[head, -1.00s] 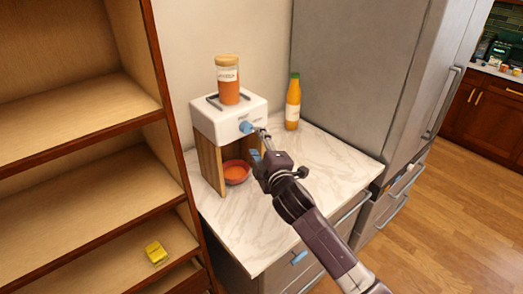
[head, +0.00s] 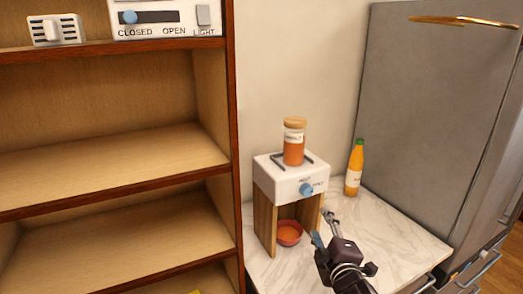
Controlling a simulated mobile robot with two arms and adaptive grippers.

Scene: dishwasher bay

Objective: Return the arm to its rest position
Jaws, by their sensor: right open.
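My right gripper (head: 325,227) is open and empty. It is in the lower right of the head view, in front of the right side of the white dispenser (head: 275,177) and below its blue knob (head: 306,189). Its fingers look apart from the knob. Most of its arm is cut off by the bottom edge. My left gripper is out of view.
A jar (head: 294,147) of orange contents stands on the dispenser, and a red bowl (head: 288,233) sits beneath it. An orange bottle (head: 354,168) stands on the marble counter (head: 385,235). Wooden shelves (head: 110,165) are at left, a grey fridge (head: 425,110) at right.

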